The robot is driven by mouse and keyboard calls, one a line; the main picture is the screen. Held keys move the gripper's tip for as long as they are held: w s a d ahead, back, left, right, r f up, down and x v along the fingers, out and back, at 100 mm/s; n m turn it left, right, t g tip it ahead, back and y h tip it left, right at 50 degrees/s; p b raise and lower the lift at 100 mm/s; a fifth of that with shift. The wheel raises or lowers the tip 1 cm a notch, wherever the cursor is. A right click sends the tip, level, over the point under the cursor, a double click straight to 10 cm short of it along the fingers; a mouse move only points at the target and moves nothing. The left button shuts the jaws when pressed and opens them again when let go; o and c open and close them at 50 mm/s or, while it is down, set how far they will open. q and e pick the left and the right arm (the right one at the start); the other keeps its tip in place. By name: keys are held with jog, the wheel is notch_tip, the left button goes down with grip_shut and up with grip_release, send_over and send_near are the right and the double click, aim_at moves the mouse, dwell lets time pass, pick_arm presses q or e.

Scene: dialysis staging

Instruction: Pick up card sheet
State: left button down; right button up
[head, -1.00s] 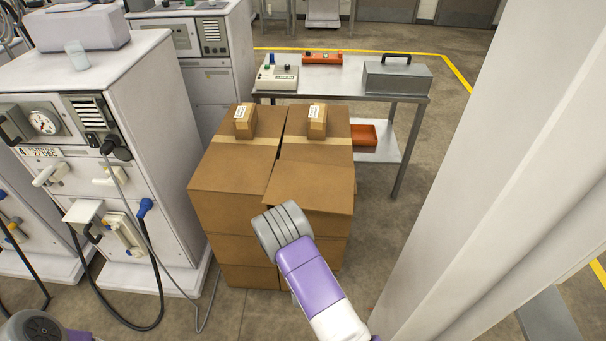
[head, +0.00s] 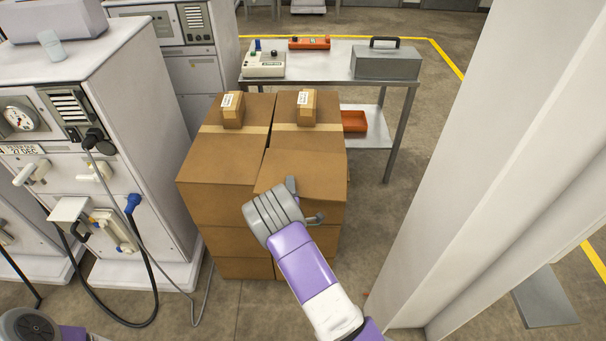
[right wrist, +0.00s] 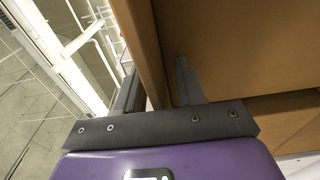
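The card sheet (head: 303,174) is a flat brown piece on top of the front right of the carton stack, its front edge slightly overhanging. My right gripper (head: 303,202) is at this edge, one finger showing above the sheet and the other just below its front edge. In the right wrist view the two fingers (right wrist: 157,82) are apart, with a brown card edge between them. I cannot tell whether they touch it. My left gripper is not in view.
Brown cartons (head: 222,155) stand under and beside the sheet, with two small boxes (head: 233,110) on top. A white dialysis machine (head: 150,165) with hoses is at the left. A metal table (head: 335,60) stands behind. A white column (head: 480,170) is close on the right.

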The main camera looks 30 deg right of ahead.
grip_shut()
